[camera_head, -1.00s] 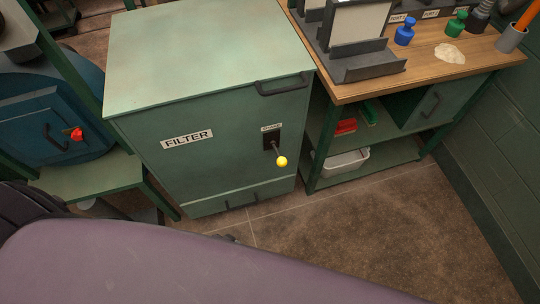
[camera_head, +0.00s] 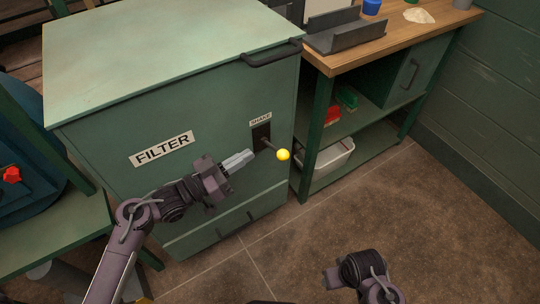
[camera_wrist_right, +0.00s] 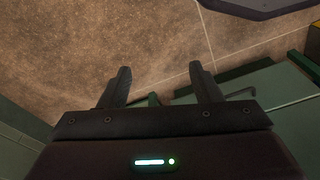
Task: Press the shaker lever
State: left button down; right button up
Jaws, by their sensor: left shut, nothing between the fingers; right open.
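The shaker lever (camera_head: 283,154) has a yellow ball knob on a short dark rod. It sticks out of a black slot under a small label on the front of the green FILTER cabinet (camera_head: 220,110). My left gripper (camera_head: 249,155) is shut and empty. Its tips are just left of the knob, close to the rod; I cannot tell whether they touch it. My right gripper (camera_wrist_right: 160,85) is open and empty, over bare floor in the right wrist view. My right arm shows low in the head view, well below the lever.
A wooden-topped workbench (camera_head: 400,40) stands right of the cabinet, with a white bin (camera_head: 328,158) on its lower shelf. A dark handle (camera_head: 272,53) juts from the cabinet's top edge. A blue drum with a red knob (camera_head: 12,175) is at left. The floor in front is clear.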

pick_arm(q)
jog(key=r, duration=0.1)
send_over(274, 148)
jog(key=s, duration=0.3)
jog(key=shift+s+d+f+b, duration=0.2)
jog(key=shift+f+b, duration=0.15)
jog(key=shift+f, duration=0.55)
jog(key=shift+s+d+f+b, duration=0.1)
jog(key=shift+s+f+b, duration=0.2)
jog(key=shift+f, duration=0.6)
pick_arm(e)
jog(key=shift+s+r, duration=0.2)
jog(key=shift+r, duration=1.05)
jog(key=shift+s+r, duration=0.15)
jog(key=shift+r, duration=1.1)
jog(key=shift+a, duration=0.1)
